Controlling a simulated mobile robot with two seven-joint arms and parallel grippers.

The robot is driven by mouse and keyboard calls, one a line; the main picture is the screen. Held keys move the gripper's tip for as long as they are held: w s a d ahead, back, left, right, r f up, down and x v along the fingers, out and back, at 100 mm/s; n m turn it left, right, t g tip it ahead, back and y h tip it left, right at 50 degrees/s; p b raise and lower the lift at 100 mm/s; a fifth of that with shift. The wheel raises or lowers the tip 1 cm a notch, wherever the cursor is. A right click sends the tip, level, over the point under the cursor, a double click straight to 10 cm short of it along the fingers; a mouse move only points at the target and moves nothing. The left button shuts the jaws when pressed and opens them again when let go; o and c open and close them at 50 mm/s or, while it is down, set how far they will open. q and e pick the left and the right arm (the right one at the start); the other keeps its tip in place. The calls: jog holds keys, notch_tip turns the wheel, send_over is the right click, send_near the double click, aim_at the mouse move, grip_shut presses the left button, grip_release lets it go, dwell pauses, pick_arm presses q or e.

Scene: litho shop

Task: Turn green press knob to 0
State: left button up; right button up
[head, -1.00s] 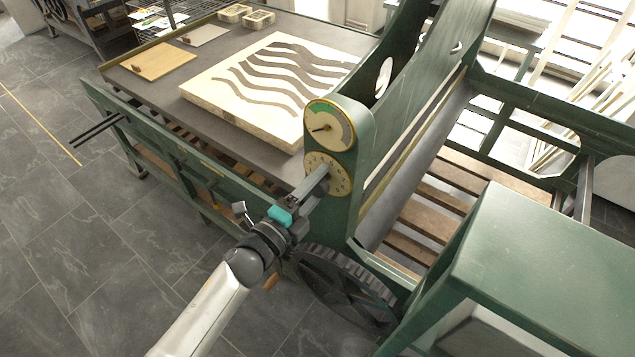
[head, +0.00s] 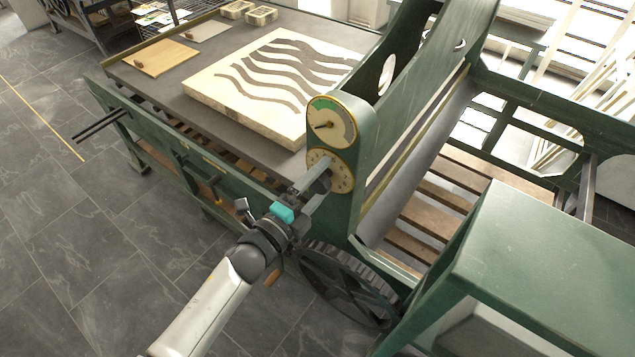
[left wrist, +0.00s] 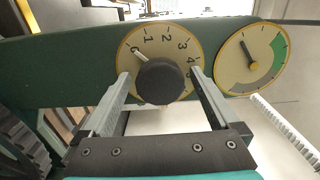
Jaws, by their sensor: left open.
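The press knob (left wrist: 160,82) is dark and round, on a cream dial (left wrist: 150,45) numbered from 0 upward. In the left wrist view its pale pointer mark lies at the 0. In the head view the same dial (head: 344,178) sits low on the green press's end plate, with the knob mostly hidden by my gripper. My left gripper (left wrist: 160,80) is open, one finger on each side of the knob. Gaps show between the fingers and the knob. In the head view the left gripper (head: 322,170) reaches the dial from the lower left. My right gripper is not in view.
A second gauge (head: 330,122) with a needle and green sector sits above the knob dial. A large toothed wheel (head: 345,285) is below. The press bed holds a litho stone (head: 215,92) with wavy dark bands. Open floor (head: 90,230) lies to the left.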

pick_arm(q)
jog(key=shift+s+a, duration=0.1)
jog(key=v, duration=1.5)
jog(key=shift+b, duration=0.4)
